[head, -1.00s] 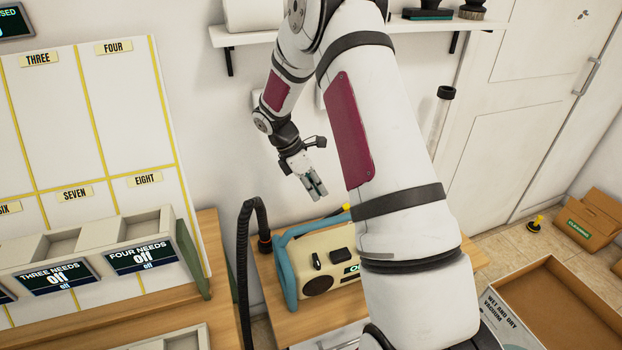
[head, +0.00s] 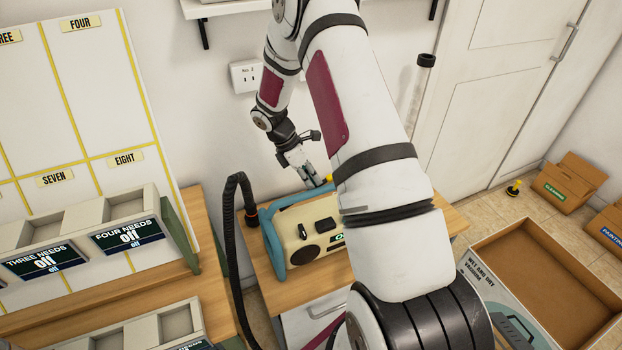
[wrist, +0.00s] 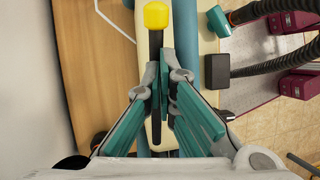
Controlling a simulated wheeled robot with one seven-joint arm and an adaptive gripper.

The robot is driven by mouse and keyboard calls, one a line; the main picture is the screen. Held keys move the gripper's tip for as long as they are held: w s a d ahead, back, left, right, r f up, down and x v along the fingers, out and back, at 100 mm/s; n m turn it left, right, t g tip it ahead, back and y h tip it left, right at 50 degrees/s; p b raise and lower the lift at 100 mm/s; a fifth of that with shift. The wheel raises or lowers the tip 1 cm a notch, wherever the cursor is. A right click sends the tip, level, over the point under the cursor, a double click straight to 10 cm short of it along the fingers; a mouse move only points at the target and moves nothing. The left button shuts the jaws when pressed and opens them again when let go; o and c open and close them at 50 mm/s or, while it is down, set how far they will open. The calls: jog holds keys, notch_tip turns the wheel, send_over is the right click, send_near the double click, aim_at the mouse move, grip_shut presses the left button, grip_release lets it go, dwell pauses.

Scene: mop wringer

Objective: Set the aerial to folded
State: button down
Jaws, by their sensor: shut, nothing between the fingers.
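The radio (head: 300,232) is a cream box with a teal frame, standing on a small wooden table. Its aerial shows in the wrist view as a black rod (wrist: 154,48) with a yellow tip, lying in line with the cream top. My gripper (head: 318,182) is beside that tip. In the wrist view my gripper (wrist: 164,72) has its teal fingers together over the rod, holding nothing. I cannot tell whether they touch it.
A black hose (head: 230,240) stands left of the radio. A wall socket (head: 245,77) is behind. The label board (head: 90,130) and divided trays (head: 100,225) fill the left. An open carton (head: 545,270) lies on the floor at right. The wooden table (head: 300,285) has bare room in front.

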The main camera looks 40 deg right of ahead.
jog(key=shift+s+d+f+y, duration=0.25)
jog(key=shift+d+f+y, duration=0.6)
jog(key=shift+f, duration=0.2)
jog(key=shift+d+f+t+y, duration=0.15)
jog(key=shift+f+t+y, duration=0.25)
jog(key=shift+f+y, duration=0.25)
jog(key=shift+d+f+b, duration=0.2)
jog(key=shift+f+b, duration=0.35)
jog(key=shift+f, duration=0.35)
jog(key=shift+s, duration=0.1)
jog(key=shift+r, duration=0.25)
